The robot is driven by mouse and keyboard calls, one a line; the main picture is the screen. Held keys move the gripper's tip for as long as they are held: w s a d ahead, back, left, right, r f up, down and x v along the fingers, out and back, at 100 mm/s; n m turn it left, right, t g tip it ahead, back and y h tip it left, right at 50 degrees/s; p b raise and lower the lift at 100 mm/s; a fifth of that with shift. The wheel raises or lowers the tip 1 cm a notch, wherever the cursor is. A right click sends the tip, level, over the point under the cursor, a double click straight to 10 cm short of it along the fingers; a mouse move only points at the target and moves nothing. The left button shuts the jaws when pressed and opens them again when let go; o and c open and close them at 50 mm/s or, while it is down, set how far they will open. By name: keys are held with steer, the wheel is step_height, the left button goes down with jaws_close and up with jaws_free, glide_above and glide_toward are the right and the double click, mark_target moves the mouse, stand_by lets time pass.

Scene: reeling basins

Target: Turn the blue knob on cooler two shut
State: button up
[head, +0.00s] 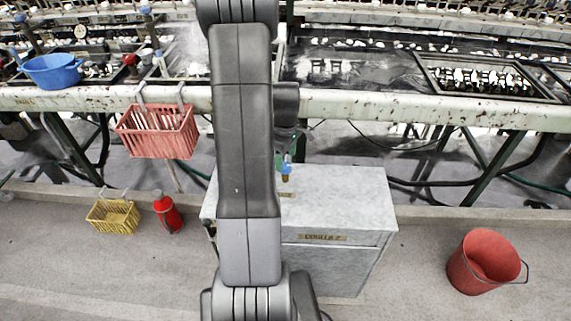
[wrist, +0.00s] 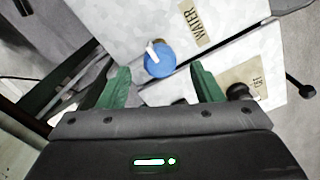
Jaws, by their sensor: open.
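Cooler two (head: 350,210) is a pale grey box with a "COOLER 2" label on its front, partly hidden behind my arm. In the wrist view the blue knob (wrist: 159,64) is round, with a white bar across its edge and a brass part behind it. It sits beside a "WATER" label (wrist: 194,22) on the pale panel. My gripper (wrist: 159,67) is open, its green fingers on either side of the knob's lower part in the picture; I cannot tell whether they touch it. The blue knob (head: 287,167) is small and partly hidden in the head view.
A dark knob (wrist: 240,92) is near the right finger, beside a second label. A red bucket (head: 480,263) stands right of the cooler. A red extinguisher (head: 167,212) and yellow basket (head: 113,215) stand left. A red basket (head: 158,131) hangs from the bench rail (head: 400,105).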

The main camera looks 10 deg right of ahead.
mark_target(286, 165)
steer(key=shift+f, duration=1.55)
steer(key=c, duration=1)
